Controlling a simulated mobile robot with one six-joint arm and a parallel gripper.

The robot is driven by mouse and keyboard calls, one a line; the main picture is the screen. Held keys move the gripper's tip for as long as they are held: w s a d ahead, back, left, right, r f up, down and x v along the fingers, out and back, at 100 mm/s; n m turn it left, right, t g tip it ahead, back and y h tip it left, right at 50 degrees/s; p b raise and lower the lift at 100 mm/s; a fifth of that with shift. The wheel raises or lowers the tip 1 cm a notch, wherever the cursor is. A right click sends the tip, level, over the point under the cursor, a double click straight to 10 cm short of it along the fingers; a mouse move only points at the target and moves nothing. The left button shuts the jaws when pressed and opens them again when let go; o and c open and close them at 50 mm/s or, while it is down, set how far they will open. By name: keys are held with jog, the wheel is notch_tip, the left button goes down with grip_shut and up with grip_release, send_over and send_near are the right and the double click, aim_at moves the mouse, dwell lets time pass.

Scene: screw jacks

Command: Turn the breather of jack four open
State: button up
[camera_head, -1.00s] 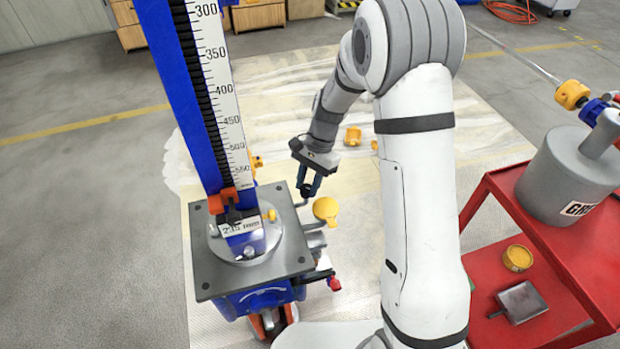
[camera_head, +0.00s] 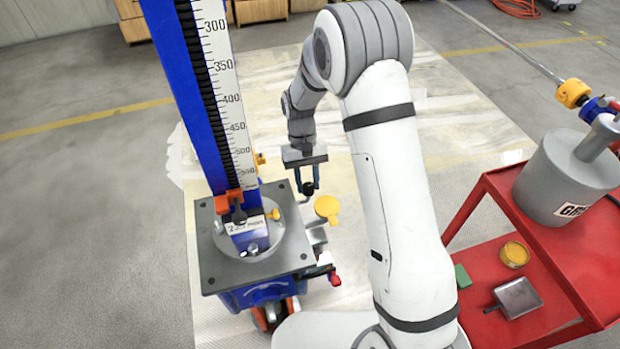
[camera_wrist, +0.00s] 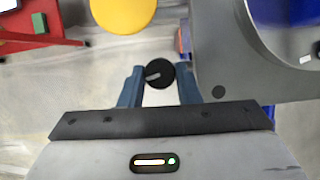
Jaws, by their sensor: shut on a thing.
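The jack is a blue column (camera_head: 188,95) with a millimetre scale on a grey square plate (camera_head: 218,277). The breather is a small round black knob with a grey mark; it sits between my fingers in the wrist view (camera_wrist: 159,71), beside the plate's edge. My gripper (camera_head: 308,187) points down at the plate's right edge, with its blue fingers on both sides of the knob; it also shows in the wrist view (camera_wrist: 159,80). It is shut on the knob. Whether the breather is open or closed is not clear.
A yellow round cap (camera_head: 327,207) stands close by my gripper. A small red knob (camera_head: 335,279) sticks out lower on the jack. A red cart (camera_head: 470,220) at the right carries a grey grease drum (camera_head: 555,170), a yellow tin (camera_head: 515,254) and a grey pan (camera_head: 518,297).

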aim_at(306, 185)
jog(key=n, duration=0.2)
jog(key=n+h, duration=0.1)
jog(key=n, duration=0.1)
jog(key=shift+a+r+n+t, duration=0.1)
jog(key=shift+a+n+t, duration=0.05)
jog(key=shift+n+t, duration=0.2)
jog(key=n+t+h, duration=0.1)
jog(key=n, duration=0.2)
jog(key=shift+n+p, duration=0.35)
jog(key=shift+p, duration=0.05)
jog(key=n, duration=0.1)
jog(key=n+t+h, duration=0.1)
jog(key=n, duration=0.1)
jog(key=shift+s+a+t, duration=0.1)
jog(key=shift+t, duration=0.15)
jog(key=shift+s+n+t, duration=0.1)
jog(key=shift+n+t, duration=0.6)
jog(key=shift+n, duration=1.3)
jog(key=o, duration=1)
notch_tip(306, 185, up, 10)
jog(key=shift+f+p, duration=0.1)
jog(key=shift+p, duration=0.4)
